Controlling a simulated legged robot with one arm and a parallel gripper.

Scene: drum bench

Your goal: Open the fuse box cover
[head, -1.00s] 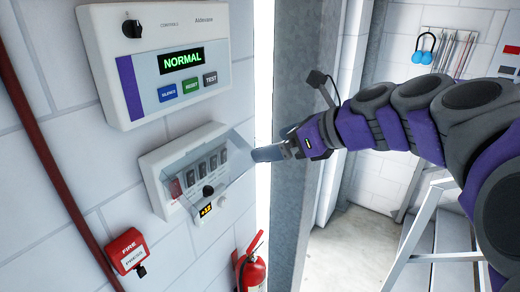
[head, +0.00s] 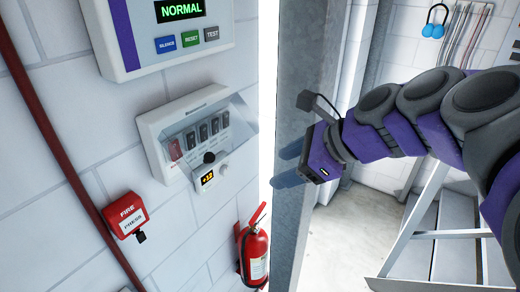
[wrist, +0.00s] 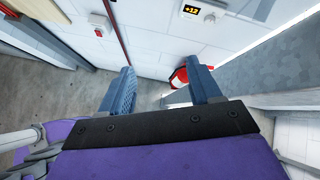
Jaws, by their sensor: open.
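The fuse box (head: 158,130) is a pale case on the white wall, with a row of dark switches and a red one at its left end. A clear, greyish panel that looks like the cover (head: 244,112) shows at its right side. I cannot tell how far the cover stands open. My gripper (head: 277,168) is open and empty, to the right of the fuse box and apart from it. In the wrist view the two blue fingers (wrist: 160,68) stand wide apart. The fuse box's switches are out of that view.
An alarm panel (head: 205,62) hangs above the fuse box. A black knob and small display (head: 205,179) sit at its lower edge. A red fire call box (head: 125,213) and red pipe (head: 50,145) are left; an extinguisher (head: 257,255) is below. A grey post (head: 297,90) stands behind my gripper.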

